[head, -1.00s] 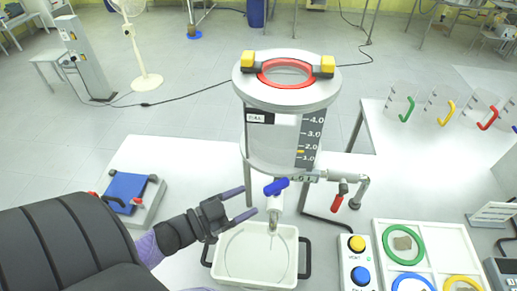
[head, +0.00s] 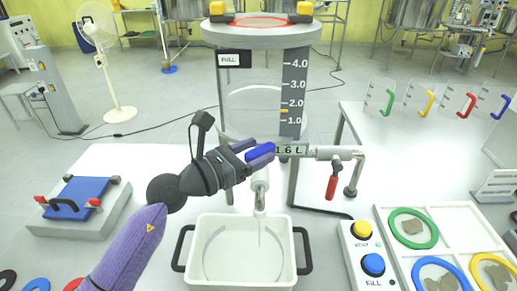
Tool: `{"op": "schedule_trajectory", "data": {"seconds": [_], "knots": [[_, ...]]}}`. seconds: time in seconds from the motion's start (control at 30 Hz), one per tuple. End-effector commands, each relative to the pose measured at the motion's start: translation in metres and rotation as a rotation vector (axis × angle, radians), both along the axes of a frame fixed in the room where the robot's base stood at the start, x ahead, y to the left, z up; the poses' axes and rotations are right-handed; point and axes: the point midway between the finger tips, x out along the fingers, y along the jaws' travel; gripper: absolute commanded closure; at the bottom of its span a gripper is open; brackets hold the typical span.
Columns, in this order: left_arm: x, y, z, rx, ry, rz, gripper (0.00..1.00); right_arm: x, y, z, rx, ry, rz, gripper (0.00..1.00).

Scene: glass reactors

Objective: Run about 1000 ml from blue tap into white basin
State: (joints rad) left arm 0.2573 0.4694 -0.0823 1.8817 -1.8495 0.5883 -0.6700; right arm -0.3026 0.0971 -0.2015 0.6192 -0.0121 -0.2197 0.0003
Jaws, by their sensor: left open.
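The blue tap handle (head: 262,151) sits on a pale spout (head: 260,190) below the glass reactor (head: 262,100). A thin pale line hangs from the spout into the white basin (head: 190,262), which stands under it and has dark side handles. The basin's liquid level is hard to tell. My right gripper is out of view.
A red-handled tap (head: 331,187) is on the side pipe to the right. A button box (head: 367,252) with yellow and blue buttons stands right of the basin, beside a tray (head: 452,222) of coloured rings. A blue-topped device (head: 78,197) is at left.

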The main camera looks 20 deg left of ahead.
Motion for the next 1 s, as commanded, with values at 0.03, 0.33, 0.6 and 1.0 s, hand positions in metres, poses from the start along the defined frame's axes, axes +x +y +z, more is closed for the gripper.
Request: {"op": "schedule_trajectory", "data": {"seconds": [0.03,0.33,0.6,1.0], "knots": [[0.0049,-0.0035,0.0000,-0.003,0.000,0.000,0.32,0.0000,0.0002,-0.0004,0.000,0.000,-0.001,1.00],[0.0120,-0.0093,-0.0011,0.000,0.003,-0.001,0.32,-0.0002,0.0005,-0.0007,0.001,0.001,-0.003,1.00],[0.0117,-0.0091,-0.0012,-0.001,0.003,-0.001,0.75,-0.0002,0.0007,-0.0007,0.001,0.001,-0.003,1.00],[0.0118,-0.0088,-0.0024,-0.002,0.003,-0.010,1.00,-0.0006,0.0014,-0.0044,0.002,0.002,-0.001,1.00]]}}
